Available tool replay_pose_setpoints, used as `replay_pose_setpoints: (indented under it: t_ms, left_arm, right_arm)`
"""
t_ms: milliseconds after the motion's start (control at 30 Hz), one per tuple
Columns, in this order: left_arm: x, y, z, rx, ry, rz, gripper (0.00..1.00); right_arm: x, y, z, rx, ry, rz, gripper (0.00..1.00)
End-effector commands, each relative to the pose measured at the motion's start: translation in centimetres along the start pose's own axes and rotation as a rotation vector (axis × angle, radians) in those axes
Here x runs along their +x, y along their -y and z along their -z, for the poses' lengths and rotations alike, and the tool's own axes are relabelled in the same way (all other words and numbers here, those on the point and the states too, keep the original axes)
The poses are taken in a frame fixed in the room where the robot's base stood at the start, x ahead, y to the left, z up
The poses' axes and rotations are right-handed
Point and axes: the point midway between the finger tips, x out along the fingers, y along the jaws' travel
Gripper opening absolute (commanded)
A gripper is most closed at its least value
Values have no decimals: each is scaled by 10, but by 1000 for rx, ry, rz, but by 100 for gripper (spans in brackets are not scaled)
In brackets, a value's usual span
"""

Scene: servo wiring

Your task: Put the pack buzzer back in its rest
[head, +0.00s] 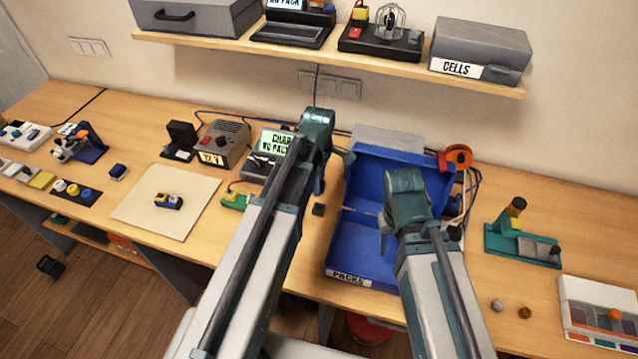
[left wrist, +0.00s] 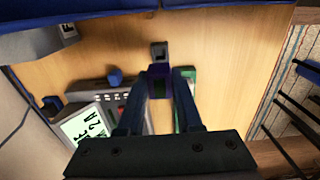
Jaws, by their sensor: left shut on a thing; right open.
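My left gripper (head: 318,190) is shut on a small dark purple-blue block, seen in the left wrist view (left wrist: 160,82), which I take to be the pack buzzer. Its fingers (left wrist: 160,76) clasp the block from both sides. In the head view the held block is hidden by my arm. A small dark grey holder with a dark opening, probably the rest (head: 318,209), stands on the bench; it also shows just beyond the held block in the left wrist view (left wrist: 159,50). The block looks apart from it. My right gripper (head: 386,240) is open over the blue crate.
The blue crate (head: 345,245) labelled PACKS stands right of the holder. The charger display (head: 274,141) and a green fixture (head: 232,201) lie to the left. A shelf (head: 340,62) runs above the bench.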

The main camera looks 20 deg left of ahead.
Motion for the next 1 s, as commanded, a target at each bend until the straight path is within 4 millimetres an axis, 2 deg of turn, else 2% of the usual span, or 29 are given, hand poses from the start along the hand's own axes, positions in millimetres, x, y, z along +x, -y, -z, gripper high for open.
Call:
replay_pose_setpoints:
  t_ms: [267,700,1000]
  left_arm:
    - [16,0,0,0,0,0,0]
    - [54,0,0,0,0,0,0]
    - [58,0,0,0,0,0,0]
  right_arm:
    - [15,1,1,1,0,0,50]
    - [53,5,3,2,0,0,50]
    - [57,5,3,2,0,0,50]
